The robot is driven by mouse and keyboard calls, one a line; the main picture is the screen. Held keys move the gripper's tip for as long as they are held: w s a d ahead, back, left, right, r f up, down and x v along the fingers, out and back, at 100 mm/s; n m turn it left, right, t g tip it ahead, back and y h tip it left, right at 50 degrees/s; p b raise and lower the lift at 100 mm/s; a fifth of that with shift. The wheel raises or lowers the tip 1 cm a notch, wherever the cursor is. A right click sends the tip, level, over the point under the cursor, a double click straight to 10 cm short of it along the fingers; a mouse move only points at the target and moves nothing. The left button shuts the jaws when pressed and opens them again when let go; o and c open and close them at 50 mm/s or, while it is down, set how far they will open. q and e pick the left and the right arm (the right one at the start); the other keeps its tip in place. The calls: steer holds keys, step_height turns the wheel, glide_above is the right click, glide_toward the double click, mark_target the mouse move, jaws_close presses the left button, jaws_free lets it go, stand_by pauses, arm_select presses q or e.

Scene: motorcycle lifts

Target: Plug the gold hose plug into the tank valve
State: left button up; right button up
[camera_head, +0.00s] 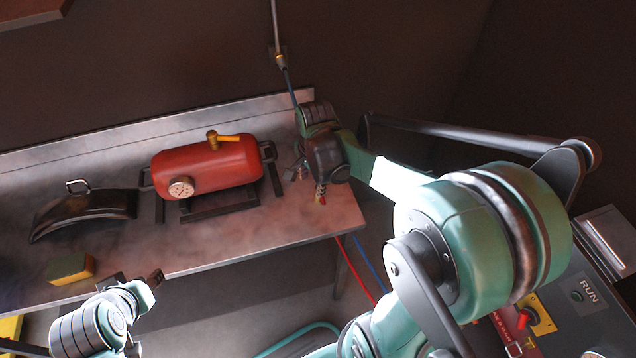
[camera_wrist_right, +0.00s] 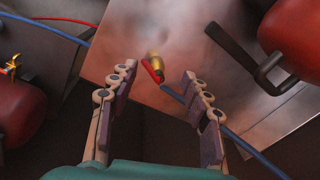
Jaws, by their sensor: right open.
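The red tank (camera_head: 207,167) lies on the metal workbench, with a gauge on its front. Its brass valve (camera_head: 212,140) with a yellow handle is on top. The gold hose plug (camera_wrist_right: 157,62) shows in the right wrist view just past my right gripper (camera_wrist_right: 156,74), beside a red piece. The blue hose (camera_wrist_right: 235,141) runs back from it between the open fingers and behind one finger. In the head view my right gripper (camera_head: 310,178) is right of the tank, over the bench's right end. My left gripper (camera_head: 133,281) is low left, its fingers apart and empty.
The workbench (camera_head: 255,228) is clear in front of the tank. A black curved cover (camera_head: 85,213) and a yellow sponge (camera_head: 71,268) lie on its left part. A hose (camera_head: 285,75) hangs from above. A control panel (camera_head: 590,293) stands at the lower right.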

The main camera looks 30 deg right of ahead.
steer(key=d+m, duration=0.1)
steer(key=w+d+m+g+p, duration=0.1)
steer(key=m, duration=0.1)
steer(key=shift+w+f, duration=0.25)
steer(key=shift+f, duration=0.15)
steer(key=shift+w+d+f+m+p, duration=0.15)
steer(key=shift+d+f+m+p, duration=0.2)
steer(key=shift+m, duration=0.35)
arm_select(q)
step_height(320, 180, up, 2)
steer(key=shift+r, duration=0.2)
arm_select(e)
steer(key=shift+a, duration=0.1)
steer(key=shift+f, duration=0.15)
arm_select(q)
steer(key=shift+f+b, duration=0.4)
steer(key=shift+b, duration=0.1)
arm_select(e)
steer(key=shift+f, duration=1.2)
steer(key=f+b, duration=0.2)
steer(key=f, duration=0.3)
steer(key=shift+d+f, duration=0.15)
steer(key=shift+d, duration=0.05)
arm_select(q)
steer(key=shift+f, duration=0.95)
arm_select(e)
steer(key=shift+c, duration=0.3)
